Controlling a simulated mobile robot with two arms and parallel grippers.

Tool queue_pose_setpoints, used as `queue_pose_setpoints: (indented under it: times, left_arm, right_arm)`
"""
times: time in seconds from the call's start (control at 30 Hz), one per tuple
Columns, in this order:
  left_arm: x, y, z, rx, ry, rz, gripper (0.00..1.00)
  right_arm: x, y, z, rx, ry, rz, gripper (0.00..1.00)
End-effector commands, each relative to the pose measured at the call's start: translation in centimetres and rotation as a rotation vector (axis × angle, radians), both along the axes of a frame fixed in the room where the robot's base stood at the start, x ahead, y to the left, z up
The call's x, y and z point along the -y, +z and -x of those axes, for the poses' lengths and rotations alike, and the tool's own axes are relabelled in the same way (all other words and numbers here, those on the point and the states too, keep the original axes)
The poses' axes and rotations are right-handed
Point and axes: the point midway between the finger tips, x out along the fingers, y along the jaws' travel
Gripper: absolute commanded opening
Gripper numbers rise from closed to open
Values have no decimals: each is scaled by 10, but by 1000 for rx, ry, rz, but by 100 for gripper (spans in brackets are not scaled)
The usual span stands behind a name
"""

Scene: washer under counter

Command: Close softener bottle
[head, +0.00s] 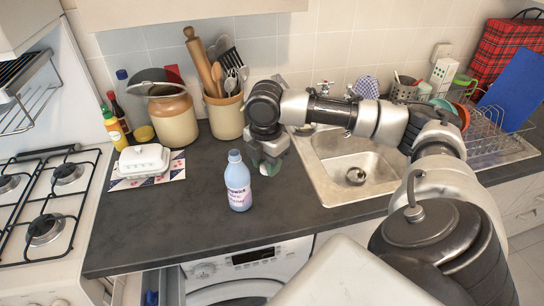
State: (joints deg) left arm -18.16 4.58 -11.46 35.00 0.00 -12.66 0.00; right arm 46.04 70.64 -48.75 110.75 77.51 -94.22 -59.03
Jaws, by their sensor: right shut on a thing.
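The softener bottle (239,188), pale blue with a white and purple label, stands upright on the dark counter. Its narrow pale blue neck is at the top, and no separate cap can be made out on it. My right gripper (268,167) is just right of the bottle, pointing down close to the counter and apart from the bottle. It is shut on a small greenish thing, apparently the bottle cap, mostly hidden by the fingers. My left gripper is not in view.
A butter dish (144,160) on a patterned mat, crocks (172,121) and a utensil pot (224,115) stand left and behind. The sink (352,170) is to the right, the hob (45,205) at far left. The washer (245,270) is under the counter. Counter left of the bottle is clear.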

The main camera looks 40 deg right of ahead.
Motion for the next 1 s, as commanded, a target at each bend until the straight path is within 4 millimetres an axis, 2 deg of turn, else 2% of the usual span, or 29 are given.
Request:
queue_pose_setpoints:
  times: [0.13, 0.37, 0.47, 0.57, 0.77, 1.0]
  left_arm:
    - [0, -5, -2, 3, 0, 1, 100]
    - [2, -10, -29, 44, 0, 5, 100]
    - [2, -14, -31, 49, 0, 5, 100]
    - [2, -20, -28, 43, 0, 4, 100]
    - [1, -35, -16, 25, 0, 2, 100]
    - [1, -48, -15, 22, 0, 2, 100]
  right_arm:
    - [-14, -9, 1, -5, -106, -1, 12]
    - [-38, -23, 5, -12, -303, 3, 12]
    - [-52, -30, 8, -16, -411, 5, 12]
    - [-69, -39, 11, -16, -555, 7, 12]
    - [-116, -61, 24, -14, -951, 12, 12]
    - [-161, -77, 42, 0, -1390, 7, 12]
